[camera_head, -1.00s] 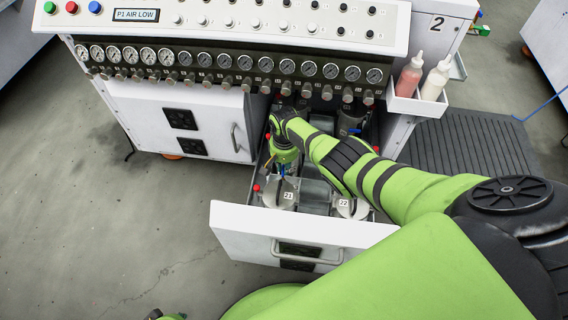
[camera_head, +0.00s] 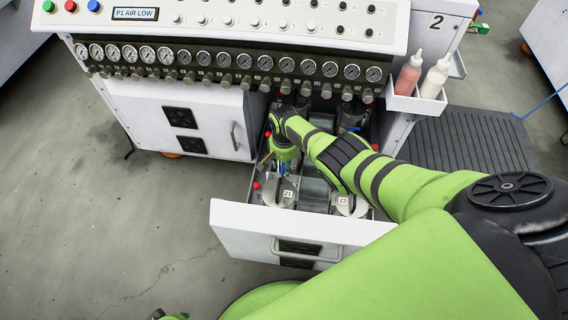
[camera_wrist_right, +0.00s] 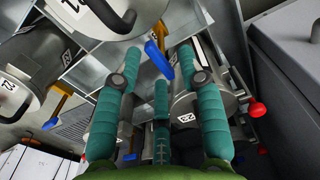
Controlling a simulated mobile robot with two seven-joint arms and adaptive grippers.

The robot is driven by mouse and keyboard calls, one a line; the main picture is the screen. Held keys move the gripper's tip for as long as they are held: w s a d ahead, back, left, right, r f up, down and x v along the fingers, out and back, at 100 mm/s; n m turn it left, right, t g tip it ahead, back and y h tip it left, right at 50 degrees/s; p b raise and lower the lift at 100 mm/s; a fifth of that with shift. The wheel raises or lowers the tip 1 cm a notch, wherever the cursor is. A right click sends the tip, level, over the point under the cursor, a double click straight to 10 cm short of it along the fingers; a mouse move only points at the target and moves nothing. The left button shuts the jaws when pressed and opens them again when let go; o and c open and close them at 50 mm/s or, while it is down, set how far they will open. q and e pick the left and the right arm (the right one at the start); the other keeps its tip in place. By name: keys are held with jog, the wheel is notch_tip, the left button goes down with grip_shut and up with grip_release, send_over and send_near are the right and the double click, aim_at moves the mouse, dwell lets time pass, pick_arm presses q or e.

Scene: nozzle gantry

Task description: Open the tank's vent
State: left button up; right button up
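Silver tanks stand in the pulled-out drawer (camera_head: 262,222); the front ones are tank 21 (camera_head: 287,194) and tank 22 (camera_head: 345,207). My right gripper (camera_head: 284,165) reaches down beside tank 21. In the right wrist view its teal fingers (camera_wrist_right: 157,40) are spread apart, with nothing between them touching both. A blue lever (camera_wrist_right: 158,60) with an orange part shows between and beyond the fingertips, below a labelled silver tank (camera_wrist_right: 130,12). I cannot tell whether a finger touches the lever. Another labelled tank (camera_wrist_right: 18,75) has an orange lever (camera_wrist_right: 60,103) with a blue end.
Red knobs (camera_head: 256,186) stick up near the tanks, and one shows in the right wrist view (camera_wrist_right: 257,110). Gauges (camera_head: 204,59) line the panel above the drawer. The display (camera_head: 135,14) reads "P1 AIR LOW". Two bottles (camera_head: 409,76) sit in a side tray.

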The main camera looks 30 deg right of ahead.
jog(key=shift+r, duration=0.15)
notch_tip(320, 180, up, 12)
dwell(0.8)
dwell(0.4)
